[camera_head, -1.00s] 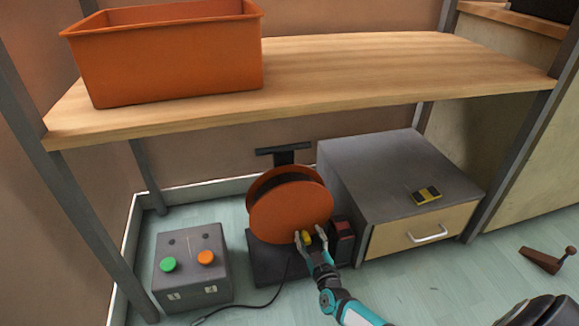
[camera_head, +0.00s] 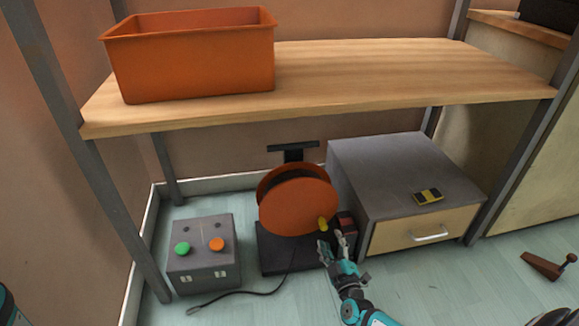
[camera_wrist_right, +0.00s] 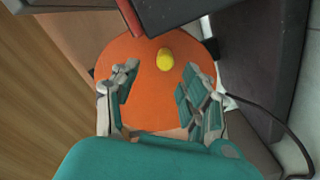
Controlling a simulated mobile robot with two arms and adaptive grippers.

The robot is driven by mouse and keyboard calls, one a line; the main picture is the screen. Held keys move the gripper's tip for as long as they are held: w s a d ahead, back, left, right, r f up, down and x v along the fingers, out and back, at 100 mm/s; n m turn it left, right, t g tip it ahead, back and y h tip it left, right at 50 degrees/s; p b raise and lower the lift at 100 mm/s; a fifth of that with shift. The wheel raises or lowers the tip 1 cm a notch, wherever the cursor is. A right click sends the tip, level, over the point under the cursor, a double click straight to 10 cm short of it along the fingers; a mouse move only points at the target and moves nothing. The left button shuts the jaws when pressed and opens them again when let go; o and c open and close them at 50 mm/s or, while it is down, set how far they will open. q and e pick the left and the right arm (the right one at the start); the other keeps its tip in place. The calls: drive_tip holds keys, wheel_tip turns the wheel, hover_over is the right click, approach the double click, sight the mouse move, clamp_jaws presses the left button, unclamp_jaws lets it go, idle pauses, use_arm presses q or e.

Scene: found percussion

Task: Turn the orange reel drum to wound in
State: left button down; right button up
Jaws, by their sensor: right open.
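The orange reel drum (camera_head: 292,208) stands on a dark base (camera_head: 268,252) below the wooden shelf. Its yellow knob (camera_head: 323,224) sits at the lower right of the round face. My right gripper (camera_head: 333,241) is open and empty, just below and right of the knob, apart from it. In the right wrist view the drum face (camera_wrist_right: 140,90) fills the middle. The knob (camera_wrist_right: 165,59) shows there ahead of and between the spread fingers (camera_wrist_right: 160,80). My left gripper is not in view.
A grey box with green and orange buttons (camera_head: 204,277) stands left of the drum, with a cable (camera_head: 245,293) on the floor. The shelf (camera_head: 400,75) overhangs.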

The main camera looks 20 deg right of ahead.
drive_tip(key=a+r+p+v, duration=0.1)
drive_tip(key=p+v, duration=0.3)
drive_tip(key=v, duration=0.5)
drive_tip(key=a+r+m+t+y+p, duration=0.1)
drive_tip(key=a+r, duration=0.4)
drive_tip(key=r, duration=0.8)
drive_tip(key=s+a+r+m+t+y+p, duration=0.1)
drive_tip(key=a+r+t, duration=0.4)
drive_tip(key=r, duration=0.8)
drive_tip(key=s+a+r+m+t+y+p, duration=0.1)
drive_tip(key=a+r+m+t+y+p, duration=0.2)
drive_tip(key=r, duration=1)
drive_tip(key=shift+s+a+p, duration=0.15)
drive_tip(key=shift+a+p, duration=0.8)
drive_tip(key=shift+a, duration=0.55)
